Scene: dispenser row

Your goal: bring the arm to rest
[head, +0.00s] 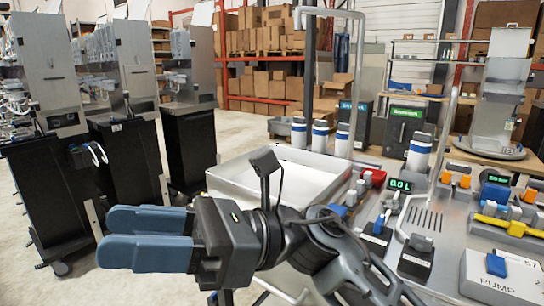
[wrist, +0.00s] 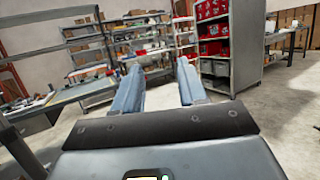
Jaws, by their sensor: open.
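My gripper (head: 148,237) shows in the head view at the lower left, with its blue-grey fingers pointing left. It is held in the air in front of the dispenser bench and touches nothing. In the wrist view my gripper (wrist: 159,88) has its two fingers well apart, with nothing between them. My arm reaches from the lower right of the head view to the gripper and covers part of the bench's front.
A metal sink (head: 290,172) lies just behind my arm. The bench (head: 440,235) at right holds bottles, displays and a box marked PUMP (head: 500,278). Black cabinets (head: 125,165) stand at left. Shelves (wrist: 150,45) and a red-bin rack (wrist: 228,45) stand beyond the fingers.

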